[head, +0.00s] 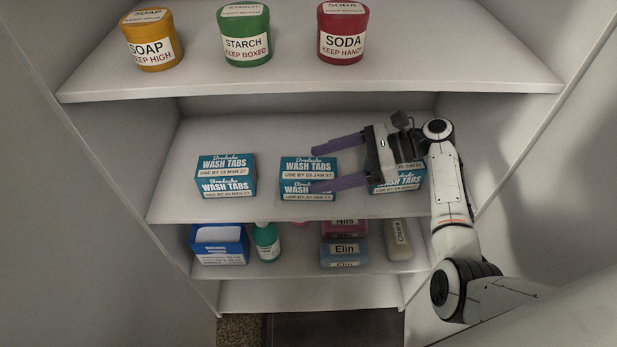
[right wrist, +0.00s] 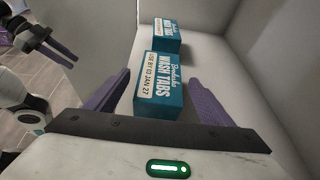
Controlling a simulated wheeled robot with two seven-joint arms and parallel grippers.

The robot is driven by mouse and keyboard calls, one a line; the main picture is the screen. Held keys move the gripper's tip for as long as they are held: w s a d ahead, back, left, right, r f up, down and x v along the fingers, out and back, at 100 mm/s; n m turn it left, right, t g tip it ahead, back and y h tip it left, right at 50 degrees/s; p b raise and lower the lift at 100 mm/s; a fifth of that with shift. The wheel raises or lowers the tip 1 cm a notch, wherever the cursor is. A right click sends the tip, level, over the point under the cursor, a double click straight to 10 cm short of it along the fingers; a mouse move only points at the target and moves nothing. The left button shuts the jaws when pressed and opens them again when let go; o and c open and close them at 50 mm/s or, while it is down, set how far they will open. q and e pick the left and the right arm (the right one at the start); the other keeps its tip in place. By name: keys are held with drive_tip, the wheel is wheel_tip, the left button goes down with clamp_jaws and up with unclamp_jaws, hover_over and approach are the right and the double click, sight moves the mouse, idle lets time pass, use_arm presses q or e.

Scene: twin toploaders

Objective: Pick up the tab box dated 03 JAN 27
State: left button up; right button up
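Blue-and-white wash tabs boxes stand on the middle shelf. The middle box (head: 296,166) reads as 03 JAN 27 in the head view; it also shows in the right wrist view (right wrist: 157,84), its date small and slanted. My right gripper (head: 316,168) is open and reaches in from the right, its purple fingers on either side of this box with visible gaps. The left box (head: 226,172) carries a MAR 27 date. The right box (head: 395,186) is partly hidden behind my right gripper, its date unclear. My left gripper (right wrist: 62,42) shows only in the right wrist view, away from the boxes.
Soap (head: 152,42), starch (head: 244,38) and soda (head: 342,36) tins stand on the shelf above. Below are a blue bin (head: 219,245), a teal bottle (head: 266,242) and other packs. Side walls close in the shelves. There is bare shelf between the boxes.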

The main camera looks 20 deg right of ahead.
drive_tip(key=c, duration=1.1)
drive_tip(key=shift+c, duration=1.1)
drive_tip(key=shift+r, duration=0.1)
